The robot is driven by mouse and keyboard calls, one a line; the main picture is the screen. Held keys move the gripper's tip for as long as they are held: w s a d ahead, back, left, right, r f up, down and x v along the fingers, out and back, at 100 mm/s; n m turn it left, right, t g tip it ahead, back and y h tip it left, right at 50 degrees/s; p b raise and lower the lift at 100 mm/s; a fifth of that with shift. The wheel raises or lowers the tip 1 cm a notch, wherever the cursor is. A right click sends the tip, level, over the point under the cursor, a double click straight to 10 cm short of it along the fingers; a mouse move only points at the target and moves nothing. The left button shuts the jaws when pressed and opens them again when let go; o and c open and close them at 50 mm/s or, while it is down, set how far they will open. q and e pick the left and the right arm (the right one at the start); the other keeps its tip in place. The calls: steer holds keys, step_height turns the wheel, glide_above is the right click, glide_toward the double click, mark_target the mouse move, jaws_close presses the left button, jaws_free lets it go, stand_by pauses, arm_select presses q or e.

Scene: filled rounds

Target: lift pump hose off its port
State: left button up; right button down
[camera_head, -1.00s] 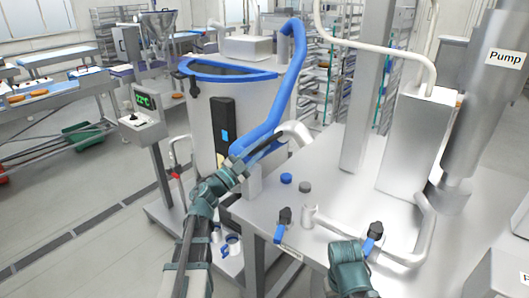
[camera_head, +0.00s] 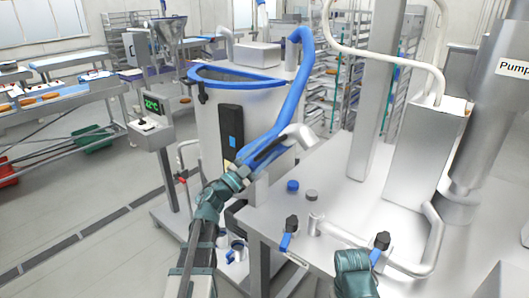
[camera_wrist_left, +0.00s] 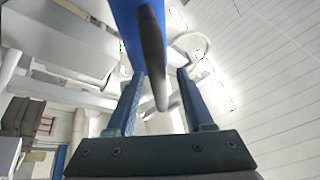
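The blue pump hose (camera_head: 273,124) bends over beside the steel kettle and slants down to a steel elbow end (camera_head: 300,136). The elbow appears in the air above the steel table's left edge. My left gripper (camera_head: 257,156) is at the lower hose bend. In the left wrist view the hose (camera_wrist_left: 125,25) and a dark rod-like handle (camera_wrist_left: 152,60) lie between its parted fingers (camera_wrist_left: 160,73); a gap shows beside the handle. An upright steel stub (camera_head: 315,224), apparently the port, stands open on the table. My right gripper is out of view; only its teal arm part shows.
A blue cap (camera_head: 293,185) and a grey cap (camera_head: 311,195) lie on the table. A steel box (camera_head: 420,150) and the pump cylinder (camera_head: 490,120) stand right. Open floor lies left.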

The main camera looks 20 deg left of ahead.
arm_select(q)
steer(key=b+v, duration=0.5)
steer(key=v, duration=0.9)
steer(key=shift+w, duration=0.1)
